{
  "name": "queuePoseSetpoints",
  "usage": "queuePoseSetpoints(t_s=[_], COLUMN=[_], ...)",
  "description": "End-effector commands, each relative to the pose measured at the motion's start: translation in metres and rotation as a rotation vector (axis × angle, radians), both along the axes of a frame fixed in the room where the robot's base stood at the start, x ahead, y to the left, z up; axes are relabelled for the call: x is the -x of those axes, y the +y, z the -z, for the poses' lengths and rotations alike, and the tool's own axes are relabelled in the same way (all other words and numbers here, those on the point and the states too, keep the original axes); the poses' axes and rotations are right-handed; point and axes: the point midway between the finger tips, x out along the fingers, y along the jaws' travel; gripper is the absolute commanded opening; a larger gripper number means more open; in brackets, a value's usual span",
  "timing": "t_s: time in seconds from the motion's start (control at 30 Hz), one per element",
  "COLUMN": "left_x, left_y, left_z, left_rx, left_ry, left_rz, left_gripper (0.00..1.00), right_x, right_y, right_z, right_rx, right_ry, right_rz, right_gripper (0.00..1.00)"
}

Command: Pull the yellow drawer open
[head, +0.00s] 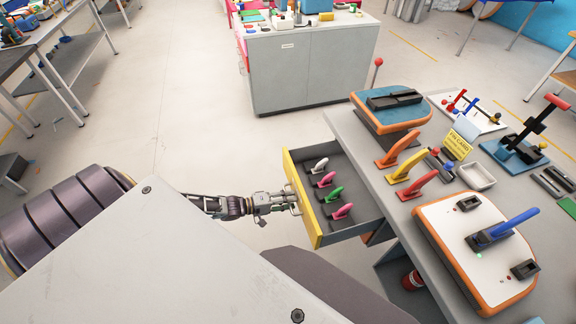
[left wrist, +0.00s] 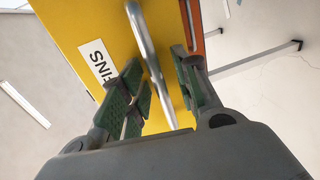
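The yellow drawer (head: 303,205) stands pulled out from the left side of the grey workbench, its grey inside showing. Several coloured fins (head: 335,193) lie in it: white, pink and green. My left gripper (head: 291,202) is at the outer face of the drawer front. In the left wrist view the yellow front (left wrist: 85,22) fills the upper middle, with a label reading "FINS" in part. The metal handle (left wrist: 146,42) runs between the green-padded fingers of my left gripper (left wrist: 157,75). The fingers are apart, with a gap beside the handle. My right gripper is not in view.
The workbench top (head: 375,165) carries orange, yellow and red fins, a white board (head: 450,230) with a blue fin, and tools. A red-and-white object (head: 412,280) sits under the bench. A grey cabinet (head: 310,65) stands behind. Floor left of the drawer is clear.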

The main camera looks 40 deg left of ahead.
Motion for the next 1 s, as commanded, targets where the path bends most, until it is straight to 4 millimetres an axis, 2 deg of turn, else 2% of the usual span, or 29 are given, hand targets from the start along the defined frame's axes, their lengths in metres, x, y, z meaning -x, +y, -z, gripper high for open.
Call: queuePoseSetpoints(t_s=[0.37, 1.0], left_x=[0.018, 0.068], left_y=[0.014, 0.053], left_z=[-0.004, -0.016], left_rx=[-0.002, -0.002], left_ry=[0.002, 0.002], left_rz=[0.001, 0.001], left_gripper=[0.31, 0.31], right_x=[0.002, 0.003], right_y=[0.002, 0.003], right_z=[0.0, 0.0], right_rx=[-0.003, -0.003], right_ry=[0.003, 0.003], right_rz=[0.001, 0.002], right_gripper=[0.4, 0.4])
